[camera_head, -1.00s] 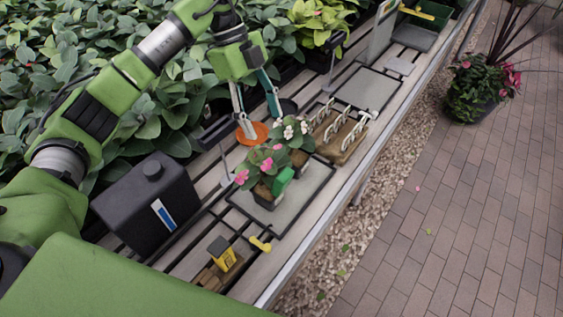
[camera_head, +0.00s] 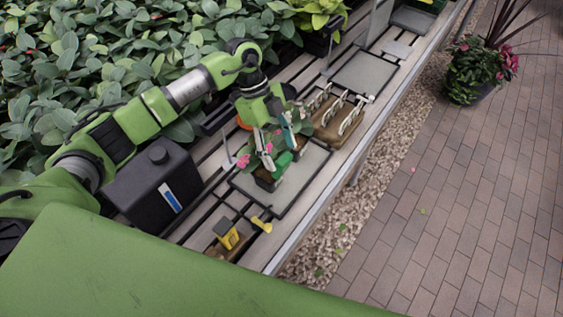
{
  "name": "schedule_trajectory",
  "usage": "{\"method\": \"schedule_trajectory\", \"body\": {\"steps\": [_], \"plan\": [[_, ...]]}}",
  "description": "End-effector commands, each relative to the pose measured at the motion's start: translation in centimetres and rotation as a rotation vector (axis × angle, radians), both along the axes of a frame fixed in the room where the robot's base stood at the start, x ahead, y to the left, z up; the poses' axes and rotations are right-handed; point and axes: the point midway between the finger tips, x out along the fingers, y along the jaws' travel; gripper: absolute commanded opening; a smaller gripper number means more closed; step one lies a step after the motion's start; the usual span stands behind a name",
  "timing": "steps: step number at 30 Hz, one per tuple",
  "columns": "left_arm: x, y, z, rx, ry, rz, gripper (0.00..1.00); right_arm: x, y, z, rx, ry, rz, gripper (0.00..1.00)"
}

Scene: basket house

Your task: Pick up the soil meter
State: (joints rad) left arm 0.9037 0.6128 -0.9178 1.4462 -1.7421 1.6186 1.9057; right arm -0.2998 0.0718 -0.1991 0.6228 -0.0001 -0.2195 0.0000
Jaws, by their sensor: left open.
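A small green block (camera_head: 283,161), which looks like the soil meter, stands in a dark pot (camera_head: 265,181) of pink flowers (camera_head: 243,161). The pot is on a grey tray (camera_head: 302,181) on the slatted bench. My left gripper (camera_head: 279,154) is open, pointing down over the flowers. Its fingers are close to the green block's top; I cannot tell whether they touch it. The gripper and leaves hide part of the pots. My right gripper is not in view.
A black jug (camera_head: 150,190) stands left of the tray. A yellow and black item (camera_head: 227,234) and a yellow tool (camera_head: 262,225) lie in front. A wooden rack with white hoops (camera_head: 340,118) is behind. Dense leafy plants (camera_head: 60,80) border the bench.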

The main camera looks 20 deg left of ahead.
Motion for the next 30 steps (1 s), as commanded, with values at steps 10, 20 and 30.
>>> {"method": "schedule_trajectory", "body": {"steps": [10,20,30], "plan": [[0.0,0.0,-0.1,0.001,-0.001,0.0,0.22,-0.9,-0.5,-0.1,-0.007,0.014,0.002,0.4],[0.1,0.0,0.0,0.001,-0.002,0.002,0.0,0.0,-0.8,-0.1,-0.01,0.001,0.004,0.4],[0.2,0.1,2.3,0.001,-0.007,0.002,0.0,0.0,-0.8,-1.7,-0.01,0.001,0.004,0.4]]}}
